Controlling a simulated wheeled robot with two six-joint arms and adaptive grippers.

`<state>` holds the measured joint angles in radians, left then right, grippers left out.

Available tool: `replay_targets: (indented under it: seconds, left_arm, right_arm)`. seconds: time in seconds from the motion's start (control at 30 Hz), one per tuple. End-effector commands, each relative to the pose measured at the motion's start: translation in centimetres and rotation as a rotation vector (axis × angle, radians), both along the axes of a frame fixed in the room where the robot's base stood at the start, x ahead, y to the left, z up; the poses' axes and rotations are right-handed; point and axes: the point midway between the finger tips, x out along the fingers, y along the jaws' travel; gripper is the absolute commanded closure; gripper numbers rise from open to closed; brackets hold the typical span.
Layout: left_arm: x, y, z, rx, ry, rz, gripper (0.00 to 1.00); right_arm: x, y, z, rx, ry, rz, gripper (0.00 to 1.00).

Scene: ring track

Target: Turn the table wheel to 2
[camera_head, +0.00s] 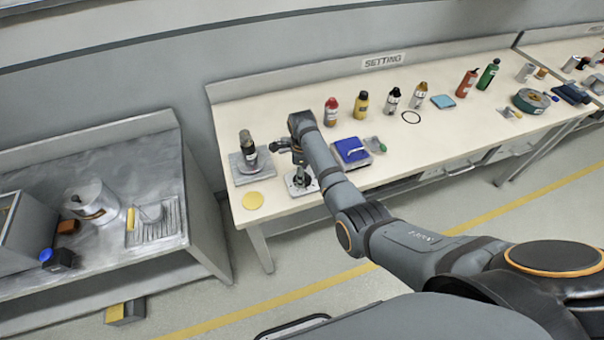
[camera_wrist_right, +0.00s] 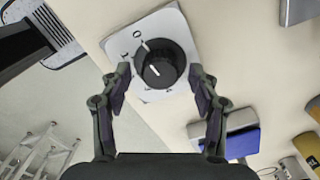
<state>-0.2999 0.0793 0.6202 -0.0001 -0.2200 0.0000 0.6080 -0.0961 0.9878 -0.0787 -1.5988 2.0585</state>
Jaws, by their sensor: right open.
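The table wheel is a round black dial (camera_wrist_right: 160,66) with a short white pointer line, set on a silver plate (camera_wrist_right: 118,45). In the head view the plate (camera_head: 311,188) lies near the front edge of the table, partly behind my right arm. My right gripper (camera_wrist_right: 160,78) is open, with one fingertip on each side of the dial. A gap seems to show between each fingertip and the dial. My left gripper is out of view.
A dark bottle (camera_head: 247,146) on a grey plate and a yellow disc (camera_head: 253,200) are left of the wheel. A blue box (camera_head: 351,150) is right of it. Several bottles line the back. A grey bench (camera_head: 100,254) stands left, across a gap.

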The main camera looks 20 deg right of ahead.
Motion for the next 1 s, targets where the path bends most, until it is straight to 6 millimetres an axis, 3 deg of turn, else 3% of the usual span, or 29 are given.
replay_targets:
  seconds: [0.37,0.77,1.0]
  left_arm:
    - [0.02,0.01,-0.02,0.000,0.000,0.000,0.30]
    - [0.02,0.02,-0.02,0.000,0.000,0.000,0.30]
    - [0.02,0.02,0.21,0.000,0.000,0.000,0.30]
  right_arm:
    - [0.01,0.00,-1.01,0.000,-0.001,0.000,0.38]
    - [0.00,0.01,-0.98,0.000,-0.001,0.000,0.91]
    - [-0.01,0.02,-0.91,0.000,0.000,0.018,0.93]
